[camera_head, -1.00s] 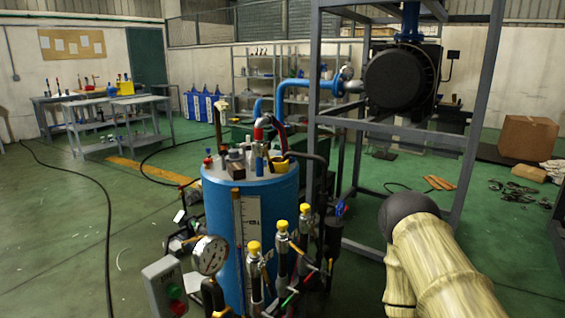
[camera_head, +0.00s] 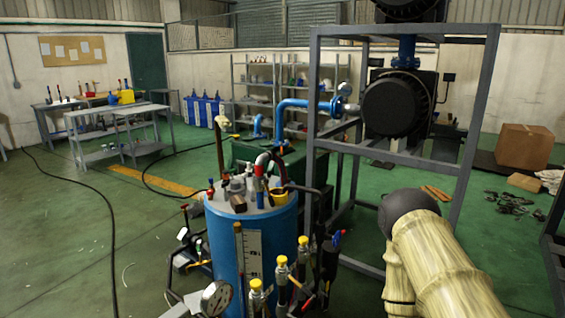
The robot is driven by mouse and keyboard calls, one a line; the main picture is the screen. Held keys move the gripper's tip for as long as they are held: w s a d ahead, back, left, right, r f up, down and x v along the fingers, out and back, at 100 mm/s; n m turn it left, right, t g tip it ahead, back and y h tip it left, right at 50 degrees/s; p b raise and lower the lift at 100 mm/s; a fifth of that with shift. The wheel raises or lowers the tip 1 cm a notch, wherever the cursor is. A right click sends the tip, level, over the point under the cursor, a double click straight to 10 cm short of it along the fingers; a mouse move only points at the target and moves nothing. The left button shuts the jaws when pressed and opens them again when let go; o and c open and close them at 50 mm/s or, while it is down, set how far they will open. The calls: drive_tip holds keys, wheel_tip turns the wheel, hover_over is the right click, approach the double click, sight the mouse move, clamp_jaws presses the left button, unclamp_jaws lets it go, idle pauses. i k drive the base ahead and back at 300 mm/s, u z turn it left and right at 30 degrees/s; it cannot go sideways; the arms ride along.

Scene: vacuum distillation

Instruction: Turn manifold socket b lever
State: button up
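The manifold shows at the bottom centre of the head view as several upright sockets with yellow caps, such as the front one (camera_head: 257,285), the middle one (camera_head: 282,262) and the back one (camera_head: 303,242). They stand in front of the blue tank (camera_head: 226,252). My arm, with pale ribbed links and a dark joint, fills the lower right. My gripper is outside the picture.
A pressure gauge (camera_head: 216,298) stands left of the sockets. A grey steel frame (camera_head: 391,150) with a black motor stands behind and to the right. A black cable (camera_head: 105,225) runs over the floor at left. The green floor at left is largely open.

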sight(308, 293)
drive_tip(key=k, duration=0.65)
drive_tip(key=z, duration=0.45)
drive_tip(key=i, duration=1.35)
drive_tip(key=u, duration=0.45)
